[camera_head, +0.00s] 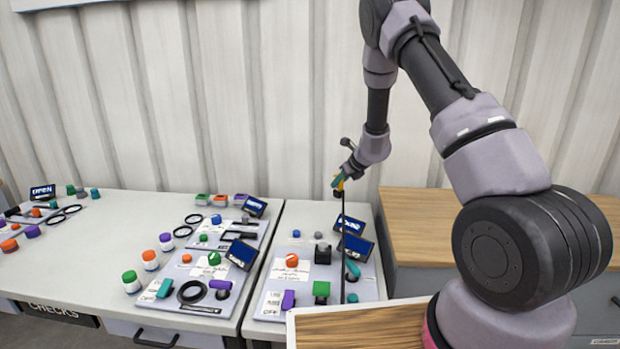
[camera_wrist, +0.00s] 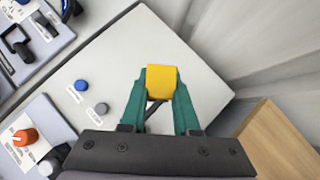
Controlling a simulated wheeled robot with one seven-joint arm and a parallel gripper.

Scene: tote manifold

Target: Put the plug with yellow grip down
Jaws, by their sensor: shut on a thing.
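The plug's yellow grip (camera_wrist: 162,82) is between the two green fingers of my gripper (camera_wrist: 160,98) in the wrist view, and the fingers are shut on it. A dark part of the plug shows below the grip. In the head view my gripper (camera_head: 338,183) is above the back of the right-hand white table, and the yellow grip (camera_head: 340,186) is small there. The plug is held in the air over a bare white stretch of table (camera_wrist: 115,60). Its lower end is hard to make out.
A panel with an orange knob (camera_head: 292,260), a green block (camera_head: 321,288) and small screens (camera_head: 357,247) lies in front. A blue cap (camera_wrist: 82,85) and a grey cap (camera_wrist: 101,108) stand near the clear area. A wooden top (camera_head: 425,215) is at right.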

